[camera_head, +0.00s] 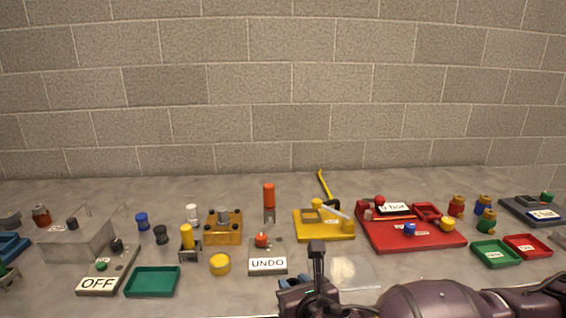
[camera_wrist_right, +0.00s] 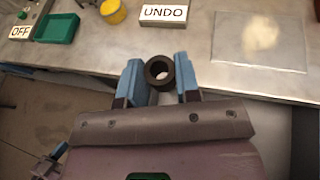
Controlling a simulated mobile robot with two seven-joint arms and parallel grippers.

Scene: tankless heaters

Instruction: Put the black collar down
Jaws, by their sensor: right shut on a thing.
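The black collar (camera_wrist_right: 152,66) is a short dark ring with an open bore. In the right wrist view it sits between the blue fingertips of my right gripper (camera_wrist_right: 159,80), which is shut on it. In that view it appears against the front edge of the worktop; its height above the surface is hard to tell.
The UNDO plate (camera_head: 268,266), a yellow cap (camera_head: 220,264) and a clear sheet with pale powder (camera_head: 345,272) lie nearby. A green tray (camera_head: 152,282) is at left, a red board (camera_head: 400,238) at right. Bare worktop (camera_head: 210,290) shows between the green tray and UNDO plate.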

